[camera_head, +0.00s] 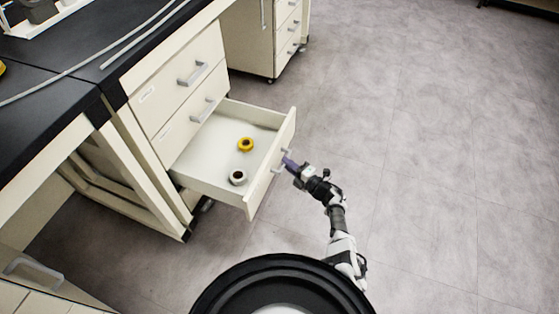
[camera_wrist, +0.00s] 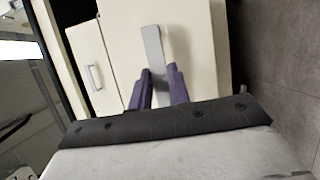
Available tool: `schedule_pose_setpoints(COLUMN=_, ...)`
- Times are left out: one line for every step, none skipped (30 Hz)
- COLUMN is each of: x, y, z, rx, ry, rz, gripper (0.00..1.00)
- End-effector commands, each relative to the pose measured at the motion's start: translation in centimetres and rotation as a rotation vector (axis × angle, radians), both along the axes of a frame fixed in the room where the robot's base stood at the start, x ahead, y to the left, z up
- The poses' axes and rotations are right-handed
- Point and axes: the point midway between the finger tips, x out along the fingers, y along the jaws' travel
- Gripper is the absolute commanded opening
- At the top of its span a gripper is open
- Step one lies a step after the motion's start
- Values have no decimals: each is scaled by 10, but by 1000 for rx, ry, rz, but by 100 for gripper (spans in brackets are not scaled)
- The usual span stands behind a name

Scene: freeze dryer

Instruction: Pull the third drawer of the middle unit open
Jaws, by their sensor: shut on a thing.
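The middle unit's third drawer (camera_head: 231,146), the lowest one, stands well out from the white cabinet. Its inside shows a yellow ring-shaped item (camera_head: 245,144) and a white one (camera_head: 238,177). My gripper (camera_head: 287,162) is at the drawer's front, on its outer side. Its purple fingers are shut on the drawer's grey handle (camera_wrist: 153,48), which stands between them in the wrist view (camera_wrist: 159,82). The handle's lower end is hidden by the fingers.
Two shut drawers (camera_head: 180,92) with grey handles are above the open one. Another drawer unit (camera_head: 287,35) stands behind. A black worktop (camera_head: 60,50) with cables is at the left. The grey floor (camera_head: 430,130) at the right is clear.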

Motion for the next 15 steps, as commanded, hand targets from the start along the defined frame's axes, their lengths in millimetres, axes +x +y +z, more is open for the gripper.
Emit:
schedule_pose_setpoints(x=-1, y=-2, z=0, rx=-1, ry=0, rz=1, gripper=0)
schedule_pose_setpoints(x=-1, y=-3, z=0, rx=-1, ry=-1, rz=1, gripper=0)
schedule_pose_setpoints(x=-2, y=-4, z=0, rx=-1, ry=-1, rz=2, gripper=0)
schedule_pose_setpoints(x=-2, y=-5, z=0, rx=-1, ry=-1, rz=2, gripper=0)
schedule_pose_setpoints(x=-2, y=-5, z=0, rx=-1, ry=-1, rz=2, gripper=0)
schedule_pose_setpoints(x=-2, y=-5, z=0, rx=-1, ry=-1, rz=2, gripper=0)
schedule_pose_setpoints(x=-2, y=-5, z=0, rx=-1, ry=-1, rz=2, gripper=0)
schedule_pose_setpoints(x=-2, y=-5, z=0, rx=-1, ry=-1, rz=2, gripper=0)
schedule_pose_setpoints(x=-2, y=-5, z=0, rx=-1, ry=-1, rz=2, gripper=0)
schedule_pose_setpoints(x=-2, y=-5, z=0, rx=-1, ry=-1, rz=2, gripper=0)
schedule_pose_setpoints(x=-2, y=-5, z=0, rx=-1, ry=-1, rz=2, gripper=0)
schedule_pose_setpoints(x=-2, y=-5, z=0, rx=-1, ry=-1, rz=2, gripper=0)
schedule_pose_setpoints(x=-2, y=-5, z=0, rx=-1, ry=0, rz=2, gripper=0)
schedule_pose_setpoints(x=-2, y=-5, z=0, rx=-1, ry=0, rz=2, gripper=0)
schedule_pose_setpoints(x=-2, y=-5, z=0, rx=-1, ry=0, rz=1, gripper=22)
